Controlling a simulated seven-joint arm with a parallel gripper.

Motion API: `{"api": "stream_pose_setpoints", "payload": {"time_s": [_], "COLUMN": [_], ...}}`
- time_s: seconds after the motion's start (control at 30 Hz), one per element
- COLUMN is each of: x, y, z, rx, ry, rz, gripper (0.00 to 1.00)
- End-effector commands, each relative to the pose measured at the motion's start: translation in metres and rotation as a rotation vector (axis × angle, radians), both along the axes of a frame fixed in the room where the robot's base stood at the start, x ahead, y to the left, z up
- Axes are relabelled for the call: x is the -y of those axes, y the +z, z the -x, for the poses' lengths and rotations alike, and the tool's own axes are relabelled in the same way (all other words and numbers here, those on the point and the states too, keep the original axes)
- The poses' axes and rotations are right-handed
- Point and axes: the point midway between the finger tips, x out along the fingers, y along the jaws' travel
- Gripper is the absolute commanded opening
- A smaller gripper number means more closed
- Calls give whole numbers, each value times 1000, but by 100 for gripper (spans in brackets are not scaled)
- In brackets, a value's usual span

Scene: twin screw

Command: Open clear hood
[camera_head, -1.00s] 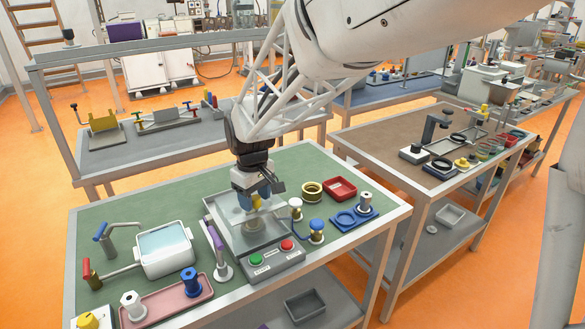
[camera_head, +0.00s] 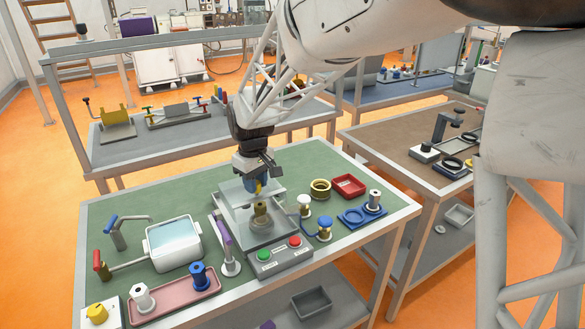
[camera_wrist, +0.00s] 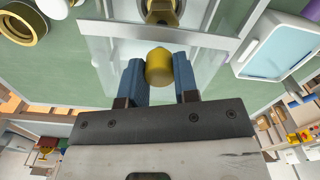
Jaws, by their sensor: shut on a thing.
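The clear hood (camera_head: 234,193) belongs to the grey station with a green and a red button on the work table. It looks raised and tilted, though its clear edges are hard to make out. My gripper (camera_head: 258,187) is above the station, its blue fingers shut on the hood's yellow knob. In the wrist view, the yellow knob (camera_wrist: 159,66) sits between the fingers of my gripper (camera_wrist: 160,75). A brass-coloured part (camera_head: 262,214) stands in the station below my gripper.
A purple-topped handle (camera_head: 223,236) stands close to the station's left side. A white tub (camera_head: 173,244) and a pink tray (camera_head: 178,300) lie farther left. Yellow and blue fittings (camera_head: 324,230), a brass ring (camera_head: 320,187) and a red tray (camera_head: 348,187) are at the right.

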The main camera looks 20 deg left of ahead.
Motion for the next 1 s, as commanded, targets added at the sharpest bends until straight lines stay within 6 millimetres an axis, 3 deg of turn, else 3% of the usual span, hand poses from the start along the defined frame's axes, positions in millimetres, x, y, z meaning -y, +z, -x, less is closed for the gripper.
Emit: {"api": "stream_pose_setpoints", "payload": {"time_s": [0.4,0.8,0.83,1.0], "x": [-51,-57,-57,-56], "y": [0,1,1,0], "z": [-51,-57,-57,-57], "rx": [2,1,1,1], "ry": [0,0,0,0], "rz": [-1,0,0,0], "gripper": [0,0,30,54]}}
